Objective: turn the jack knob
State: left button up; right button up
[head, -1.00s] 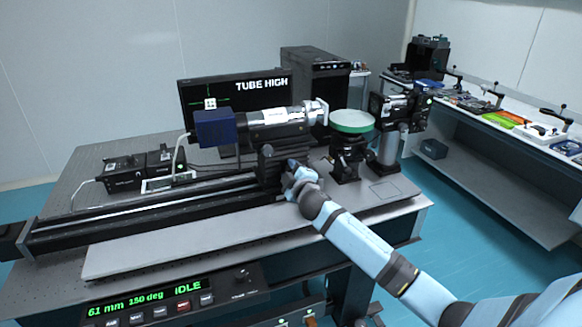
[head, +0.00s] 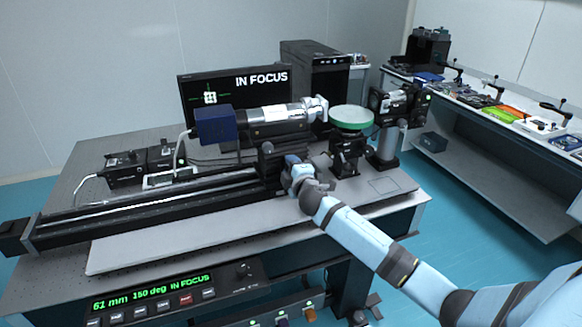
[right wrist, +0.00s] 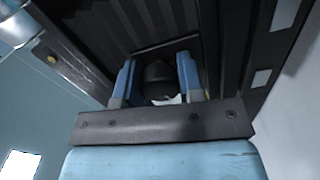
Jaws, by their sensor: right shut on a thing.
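The jack knob (right wrist: 160,73) is a dark round knob on the black jack under the tube (head: 275,116). It shows in the right wrist view between the two blue fingers of my right gripper (right wrist: 158,82), which is shut on it. In the head view my right gripper (head: 292,172) is at the front of the jack and hides the knob. The monitor (head: 235,100) reads "IN FOCUS" with a white target near the green crosshair. My left gripper is not in view.
A green-rimmed round plate (head: 351,117) on a black stand is right of the jack. A long black rail (head: 150,207) runs left. A side bench (head: 490,105) with tools stands at the right. The front board (head: 200,232) is mostly clear.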

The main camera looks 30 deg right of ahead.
jog(key=o, duration=0.9)
jog(key=shift+s, duration=0.1)
jog(key=b+v, duration=0.1)
jog(key=v, duration=1.2)
jog(key=shift+s, duration=0.35)
